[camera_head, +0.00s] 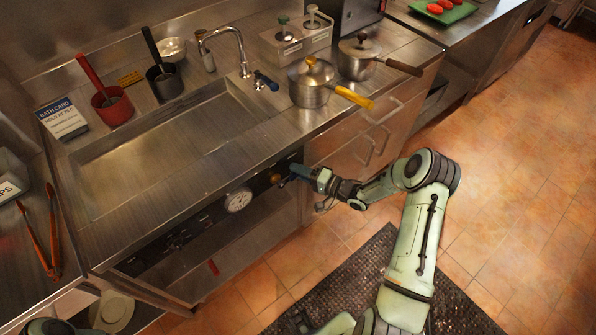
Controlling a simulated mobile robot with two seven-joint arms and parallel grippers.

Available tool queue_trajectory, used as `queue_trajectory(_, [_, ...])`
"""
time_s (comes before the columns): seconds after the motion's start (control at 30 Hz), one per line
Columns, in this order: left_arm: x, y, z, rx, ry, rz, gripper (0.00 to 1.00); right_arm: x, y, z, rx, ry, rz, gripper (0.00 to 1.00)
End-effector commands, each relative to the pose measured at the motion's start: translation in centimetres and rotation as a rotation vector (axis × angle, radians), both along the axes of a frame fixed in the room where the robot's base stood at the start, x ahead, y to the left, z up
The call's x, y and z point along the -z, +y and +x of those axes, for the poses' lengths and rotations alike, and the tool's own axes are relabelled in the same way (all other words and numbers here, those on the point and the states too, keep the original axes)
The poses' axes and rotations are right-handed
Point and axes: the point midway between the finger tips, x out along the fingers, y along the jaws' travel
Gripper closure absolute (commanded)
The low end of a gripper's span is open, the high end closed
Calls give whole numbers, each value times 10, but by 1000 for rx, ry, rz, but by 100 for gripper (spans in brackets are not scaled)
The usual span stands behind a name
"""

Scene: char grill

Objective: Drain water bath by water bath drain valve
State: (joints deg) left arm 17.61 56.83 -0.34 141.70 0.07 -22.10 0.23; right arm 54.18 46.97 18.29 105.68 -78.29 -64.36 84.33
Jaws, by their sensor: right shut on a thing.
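The water bath (112,206) is a long steel basin sunk in the counter. Its front panel carries a round white dial (238,199) and an orange-brown knob (275,178) near the right end. A small red handle (213,267) shows below the panel, over the open lower shelf; it looks like a valve lever. My right gripper (291,176) is at the right end of the panel, shut on a small part beside the knob. Its fingers hide most of that part. My left gripper is out of view. The water level is hard to tell.
A faucet (240,50) stands behind the bath. Red (116,108) and black (164,84) ladle pots stand at its back left. Tongs (52,240) lie far left.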

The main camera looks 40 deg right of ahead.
Motion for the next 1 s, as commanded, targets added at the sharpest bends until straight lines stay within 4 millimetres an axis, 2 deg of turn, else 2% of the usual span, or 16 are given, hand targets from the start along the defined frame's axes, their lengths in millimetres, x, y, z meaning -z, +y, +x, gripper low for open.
queue_trajectory(0.03, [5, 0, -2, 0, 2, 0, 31, 6, -1, -1, 2, 5, 30, 100])
queue_trajectory(0.33, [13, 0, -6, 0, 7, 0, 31, 12, -1, -1, 2, 15, 146, 100])
queue_trajectory(0.9, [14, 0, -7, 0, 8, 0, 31, 14, -1, 0, 3, 20, 176, 100])
queue_trajectory(0.93, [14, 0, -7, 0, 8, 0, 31, 14, -1, 0, 3, 20, 177, 62])
queue_trajectory(0.97, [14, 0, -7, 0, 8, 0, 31, 14, -1, 0, 3, 20, 176, 52])
queue_trajectory(1.0, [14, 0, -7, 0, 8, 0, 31, 13, -1, 0, 3, 20, 176, 51])
